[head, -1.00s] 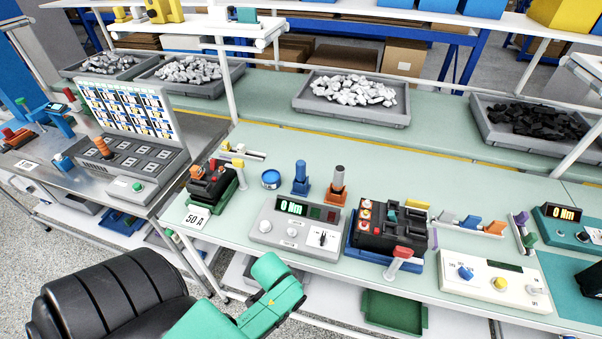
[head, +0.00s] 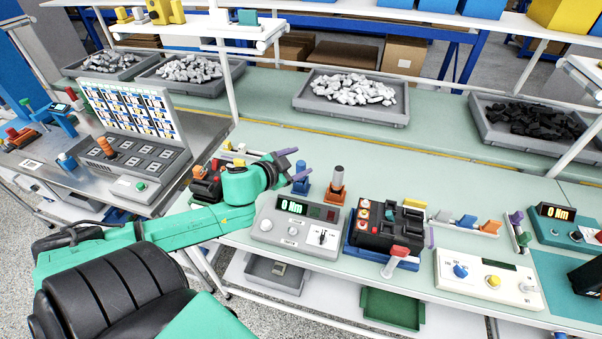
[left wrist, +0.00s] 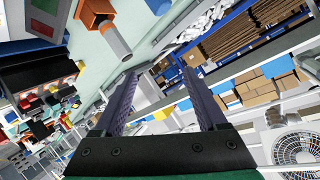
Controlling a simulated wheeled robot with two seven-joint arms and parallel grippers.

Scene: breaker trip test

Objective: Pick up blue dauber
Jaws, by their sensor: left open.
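The blue dauber (head: 301,186) stands upright on the pale green bench, behind the tester with the "0 Nm" display (head: 300,225). My left gripper (head: 293,164) reaches over the bench from the left, its open fingers beside the upper part of the dauber and partly covering it. I cannot tell whether they touch it. In the left wrist view the left gripper (left wrist: 160,85) is open with nothing between its fingers; a blue piece (left wrist: 158,5), likely the dauber, shows at the top edge, beyond the fingertips. My right gripper is not in view.
An orange-based holder with a grey handle (head: 337,184) stands just right of the dauber. A black breaker (head: 390,229) sits on a blue fixture further right. The bench between is mostly clear.

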